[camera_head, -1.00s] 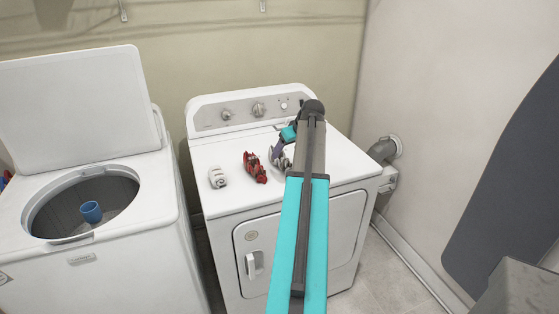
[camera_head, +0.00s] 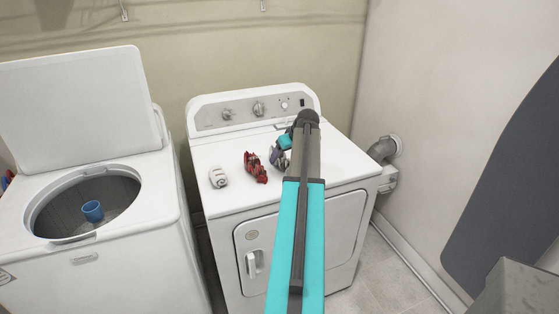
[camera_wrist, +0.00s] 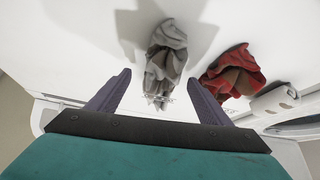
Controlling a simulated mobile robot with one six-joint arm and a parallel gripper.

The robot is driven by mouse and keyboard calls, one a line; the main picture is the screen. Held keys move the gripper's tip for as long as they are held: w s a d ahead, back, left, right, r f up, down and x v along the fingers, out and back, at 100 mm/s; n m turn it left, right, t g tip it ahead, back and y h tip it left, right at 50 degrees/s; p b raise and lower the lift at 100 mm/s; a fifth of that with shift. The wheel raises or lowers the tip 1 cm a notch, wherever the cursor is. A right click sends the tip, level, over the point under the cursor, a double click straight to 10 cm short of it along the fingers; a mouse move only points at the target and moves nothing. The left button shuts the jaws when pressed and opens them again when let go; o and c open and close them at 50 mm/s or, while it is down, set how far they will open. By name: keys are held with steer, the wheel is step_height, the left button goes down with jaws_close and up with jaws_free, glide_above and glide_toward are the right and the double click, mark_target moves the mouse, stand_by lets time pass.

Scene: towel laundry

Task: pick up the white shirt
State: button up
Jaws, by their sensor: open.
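A white, rolled-up bundle (camera_head: 218,177), which looks like the white shirt, lies on the dryer top at the left in the head view. A crumpled light-grey cloth (camera_head: 281,161) lies farther right, partly hidden by my gripper. In the wrist view the grey cloth (camera_wrist: 165,62) lies beyond the gap between my fingers, apart from both. My gripper (camera_wrist: 163,82) is open and empty, above the dryer top. A white form (camera_wrist: 274,103) at the right of the wrist view may be the bundle; I cannot tell for sure.
A red cloth (camera_head: 256,167) lies between the bundle and the grey cloth; it also shows in the wrist view (camera_wrist: 233,72). The dryer (camera_head: 225,204) has a raised control panel behind.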

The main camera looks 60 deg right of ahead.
steer(key=shift+p+x, duration=0.55)
steer(key=shift+x, duration=1.25)
steer(key=c, duration=1.2)
steer(key=shift+r+b, duration=0.8)
steer(key=shift+r, duration=0.8)
steer(key=shift+s+a+r, duration=0.1)
steer(key=shift+s+a, duration=0.15)
steer(key=s+a+b, duration=0.1)
steer(key=s+a, duration=0.2)
steer(key=s+a+r+b, duration=0.1)
steer(key=s+a, duration=0.2)
steer(key=a, duration=0.1)
steer(key=s+a+b, duration=0.1)
steer(key=s+a, duration=0.2)
steer(key=s, duration=0.1)
steer(key=shift+a+r+b, duration=0.2)
steer(key=shift+b, duration=0.15)
steer(key=shift+s+a+r, duration=0.1)
steer(key=shift+s+a, duration=0.2)
steer(key=shift+s, duration=0.05)
